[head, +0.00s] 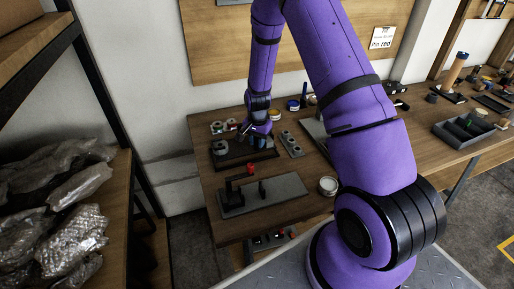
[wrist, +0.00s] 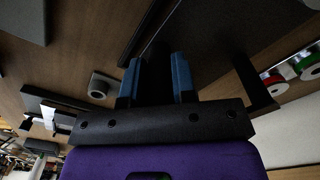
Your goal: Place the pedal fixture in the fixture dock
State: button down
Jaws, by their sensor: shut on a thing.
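My gripper (wrist: 154,82) shows its two blue fingertips in the wrist view, closed on a dark part that is hard to make out between them. I take this part to be the pedal fixture, but its shape is mostly hidden. In the head view my gripper (head: 248,131) is low over the back left of the workbench, above a dark flat board (head: 238,160). A grey plate (head: 284,190) with black uprights and a red knob (head: 250,169) lies in front of that board. I cannot tell for sure which of these is the fixture dock.
A grey strip with round holes (head: 292,144) lies right of the dark board. A round white-topped tin (head: 328,186) stands near the front edge. Red and green spools (wrist: 308,67) are close by in the wrist view. A shelf with wrapped bags (head: 72,235) stands left.

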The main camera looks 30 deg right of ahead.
aim_at(257, 148)
jog(key=shift+f, duration=1.7)
jog(key=shift+f, duration=0.15)
jog(key=c, duration=0.9)
grip_release()
